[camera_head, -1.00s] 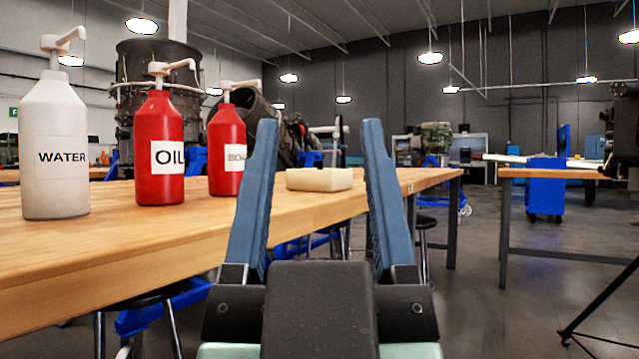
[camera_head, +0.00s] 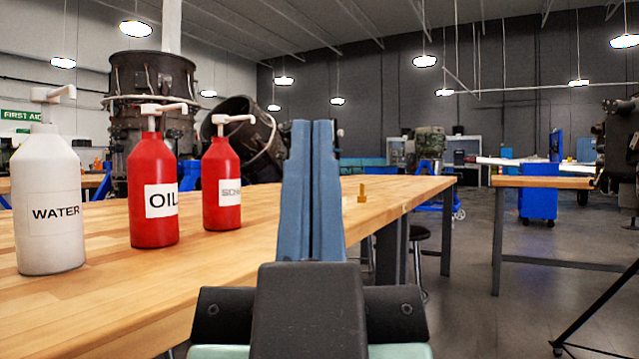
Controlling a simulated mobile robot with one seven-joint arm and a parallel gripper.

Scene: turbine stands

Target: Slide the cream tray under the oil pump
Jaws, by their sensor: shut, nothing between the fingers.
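The oil pump (camera_head: 153,190) is a red bottle labelled OIL, with a white pump top. It stands upright on the wooden table at left, between the white WATER pump (camera_head: 48,205) and another red pump (camera_head: 221,185). My gripper (camera_head: 312,125) is in the middle of the picture, pointing up, its blue fingers shut together with nothing between them. It is to the right of the oil pump and apart from it. The cream tray does not show now; whether it is behind my fingers I cannot tell. No tray shows under the oil pump.
The wooden table (camera_head: 120,300) runs from the lower left to the middle right, clear in front of the pumps. A second table (camera_head: 545,182) stands at right.

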